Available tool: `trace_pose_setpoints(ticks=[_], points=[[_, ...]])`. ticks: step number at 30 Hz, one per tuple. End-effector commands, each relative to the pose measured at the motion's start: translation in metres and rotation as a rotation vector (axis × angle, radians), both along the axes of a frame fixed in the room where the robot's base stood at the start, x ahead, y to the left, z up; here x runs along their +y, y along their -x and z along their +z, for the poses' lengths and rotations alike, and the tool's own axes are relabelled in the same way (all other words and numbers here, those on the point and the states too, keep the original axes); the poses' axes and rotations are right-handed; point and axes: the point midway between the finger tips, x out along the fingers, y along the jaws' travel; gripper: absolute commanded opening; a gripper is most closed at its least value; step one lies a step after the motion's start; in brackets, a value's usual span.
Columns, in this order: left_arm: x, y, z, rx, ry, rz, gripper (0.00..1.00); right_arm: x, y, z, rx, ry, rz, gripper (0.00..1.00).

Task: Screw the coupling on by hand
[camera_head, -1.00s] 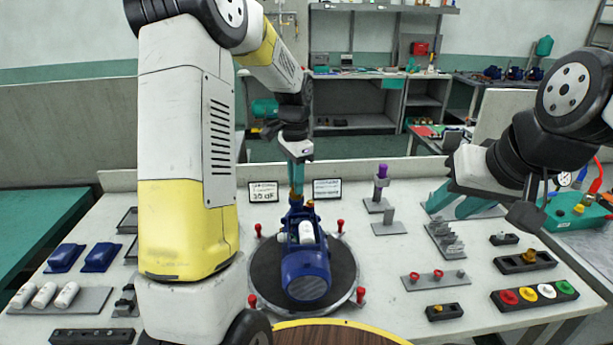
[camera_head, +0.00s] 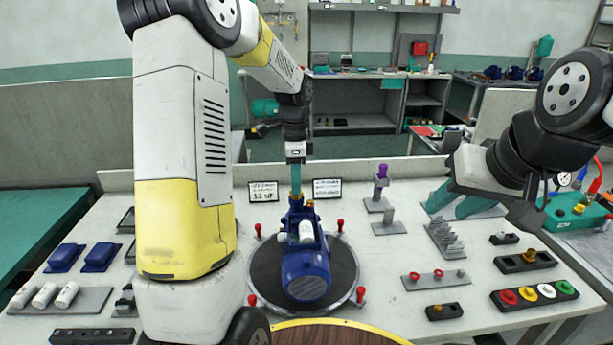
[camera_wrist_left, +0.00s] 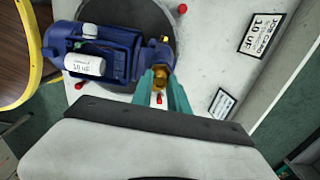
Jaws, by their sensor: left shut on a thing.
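The blue pump (camera_head: 304,262) stands on a round dark turntable (camera_head: 341,268) in the middle of the table, with a white cylinder (camera_head: 306,232) on its side. It also shows in the left wrist view (camera_wrist_left: 118,58). My left gripper (camera_head: 296,190) points down from above at the pump's far end. In the left wrist view its teal fingers (camera_wrist_left: 160,82) are shut on the brass coupling (camera_wrist_left: 160,76), at the pump's port. The fingers partly hide the coupling, and its seating cannot be told. My right gripper (camera_head: 535,205) hangs above the table's right side, away from the pump; its fingertips are unclear.
Several red-topped pins (camera_head: 341,226) stand around the turntable. Two small signs (camera_head: 263,192) stand behind it. A purple-topped stand (camera_head: 382,180) is to the right. Trays with coloured caps (camera_head: 535,294) lie front right. White cylinders (camera_head: 42,296) lie front left.

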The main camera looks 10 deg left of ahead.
Motion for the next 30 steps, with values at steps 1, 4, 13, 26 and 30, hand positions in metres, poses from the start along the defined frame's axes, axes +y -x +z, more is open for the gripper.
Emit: trace_pose_setpoints(ticks=[1,4,13,26,30], points=[[0.0002,0.0009,-0.0015,0.004,0.001,-0.036,0.0,0.0,0.0,0.0,0.0,0.0,0.0,0.36],[0.0002,0.0009,-0.0017,0.004,0.002,-0.157,0.0,0.0,0.0,0.0,0.0,0.0,0.0,0.36],[0.0,0.0008,-0.0016,0.004,0.001,-0.282,0.0,0.0,0.0,0.0,0.0,0.0,0.0,0.36],[0.0,0.0008,-0.0019,0.004,0.002,-0.567,0.0,0.0,0.0,0.0,0.0,0.0,0.0,0.36],[0.0,0.0008,-0.0019,0.004,0.001,-0.583,0.0,0.0,0.0,0.0,0.0,0.0,0.0,0.36]])
